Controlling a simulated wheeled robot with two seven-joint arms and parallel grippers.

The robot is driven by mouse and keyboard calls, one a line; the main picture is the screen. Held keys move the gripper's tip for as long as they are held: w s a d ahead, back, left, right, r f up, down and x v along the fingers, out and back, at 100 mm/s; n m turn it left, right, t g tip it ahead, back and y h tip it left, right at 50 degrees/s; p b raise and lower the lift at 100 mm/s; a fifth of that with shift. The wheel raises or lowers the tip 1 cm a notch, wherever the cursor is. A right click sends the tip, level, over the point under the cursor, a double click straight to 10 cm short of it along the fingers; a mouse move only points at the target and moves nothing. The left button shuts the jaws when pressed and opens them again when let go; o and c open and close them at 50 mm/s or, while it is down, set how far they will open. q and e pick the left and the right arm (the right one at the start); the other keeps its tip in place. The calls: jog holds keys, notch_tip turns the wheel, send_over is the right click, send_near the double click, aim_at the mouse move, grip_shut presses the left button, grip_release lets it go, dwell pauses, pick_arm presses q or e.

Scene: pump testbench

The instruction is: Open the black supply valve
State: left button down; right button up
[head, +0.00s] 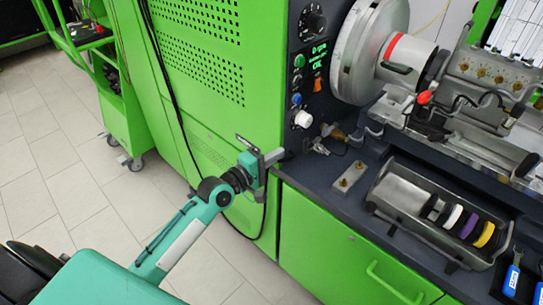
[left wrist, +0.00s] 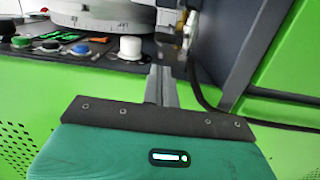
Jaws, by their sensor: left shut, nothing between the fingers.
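My left gripper (head: 281,155) is shut and empty, by the front left edge of the dark bench top. In the left wrist view its fingers (left wrist: 161,84) are together and point toward a metal fitting (left wrist: 172,30) with a blurred brass part. In the head view small brass and dark fittings (head: 334,132) stand on the bench just right of the fingertips, apart from them. A black supply valve handle cannot be made out clearly among these fittings. My right gripper is not in view.
The control panel has a white knob (head: 302,119), coloured buttons and a black dial (head: 312,22). A large metal drum (head: 362,60) stands behind. A metal tray (head: 409,190) with coloured rings lies right. A black hose (left wrist: 203,97) runs beside the fingers. Green cabinets (head: 330,245) stand below.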

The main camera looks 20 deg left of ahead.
pick_arm(q)
jog(key=x, duration=0.6)
jog(key=shift+w+p, duration=0.3)
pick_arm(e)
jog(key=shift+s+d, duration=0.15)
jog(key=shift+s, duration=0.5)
pick_arm(q)
jog(key=shift+d, duration=0.15)
